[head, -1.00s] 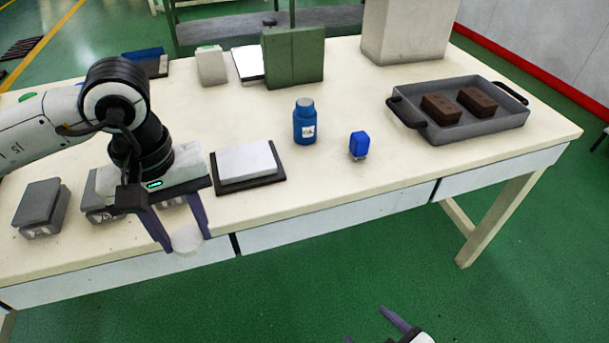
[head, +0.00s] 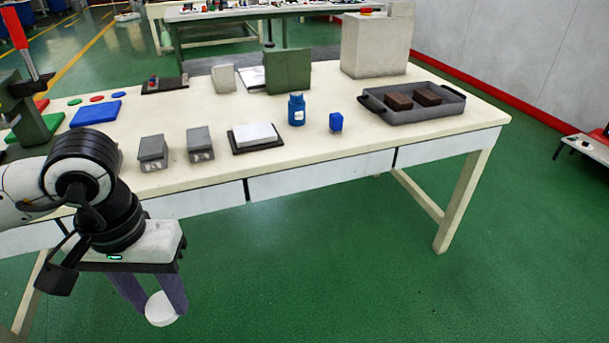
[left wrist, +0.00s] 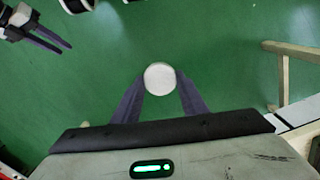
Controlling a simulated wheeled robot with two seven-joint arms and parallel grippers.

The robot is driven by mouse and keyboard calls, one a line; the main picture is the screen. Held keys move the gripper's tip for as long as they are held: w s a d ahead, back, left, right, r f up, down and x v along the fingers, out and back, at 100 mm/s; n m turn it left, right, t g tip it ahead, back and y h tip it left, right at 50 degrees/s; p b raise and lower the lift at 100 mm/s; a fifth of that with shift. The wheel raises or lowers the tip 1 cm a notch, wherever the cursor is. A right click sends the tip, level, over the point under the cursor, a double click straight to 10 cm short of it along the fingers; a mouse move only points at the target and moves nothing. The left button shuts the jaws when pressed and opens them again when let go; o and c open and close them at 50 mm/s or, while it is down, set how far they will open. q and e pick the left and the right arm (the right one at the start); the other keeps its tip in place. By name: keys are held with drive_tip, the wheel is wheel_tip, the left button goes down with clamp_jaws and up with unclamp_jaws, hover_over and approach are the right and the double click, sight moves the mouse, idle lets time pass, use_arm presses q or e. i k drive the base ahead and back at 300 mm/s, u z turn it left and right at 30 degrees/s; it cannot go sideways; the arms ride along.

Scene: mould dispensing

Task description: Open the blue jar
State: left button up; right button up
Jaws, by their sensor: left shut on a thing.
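The blue jar (head: 297,110) stands upright on the table, its blue cap on and a white label facing me. My left gripper (head: 160,302) is in front of the table, low and to the left, well away from the jar. It is shut on a white round object (head: 161,309), which also shows between the fingers in the left wrist view (left wrist: 160,77). What this object is I cannot tell for sure. My right gripper (left wrist: 62,45) shows at the upper left of the left wrist view, its two dark fingers apart with nothing between them.
A small blue object (head: 336,122) stands right of the jar. A grey tray (head: 440,110) with brown blocks is farther right. A white slab on a dark base (head: 256,136) and two grey blocks (head: 152,148) lie to the left. Green floor is open in front.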

sight(296, 102)
drive_tip(key=z, duration=0.95)
drive_tip(key=i, duration=1.05)
drive_tip(key=u, duration=0.65)
drive_tip(key=i, duration=0.5)
drive_tip(key=u, duration=0.35)
